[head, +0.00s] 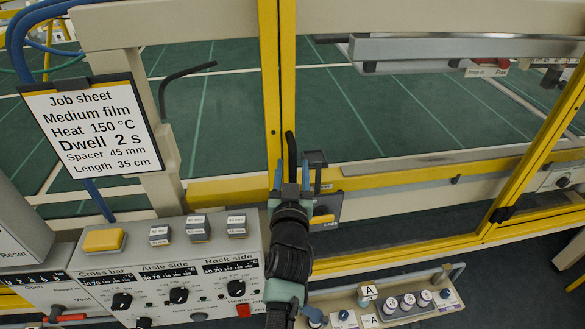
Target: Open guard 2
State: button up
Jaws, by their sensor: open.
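A yellow-framed guard (271,90) with a clear pane stands in front of me, its upright edge at the picture's middle. No number shows on it, so I cannot tell whether it is guard 2. A dark upright handle (291,148) shows at this edge, just beyond my gripper. My gripper (292,178) is open, its two blue-grey fingers pointing away from me, one on each side of the handle's lower part in the picture. Whether they touch it I cannot tell. A latch box with a "Lock" label (328,222) sits right of the gripper, partly hidden by it.
A control panel (200,275) with knobs and small labelled blocks stands lower left. A job sheet (92,128) hangs above it. A tray (400,308) with several rolls and pots lies lower right. Another yellow frame (535,135) slants at right. Dark floor is clear there.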

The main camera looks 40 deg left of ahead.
grip_shut()
dwell(1.4)
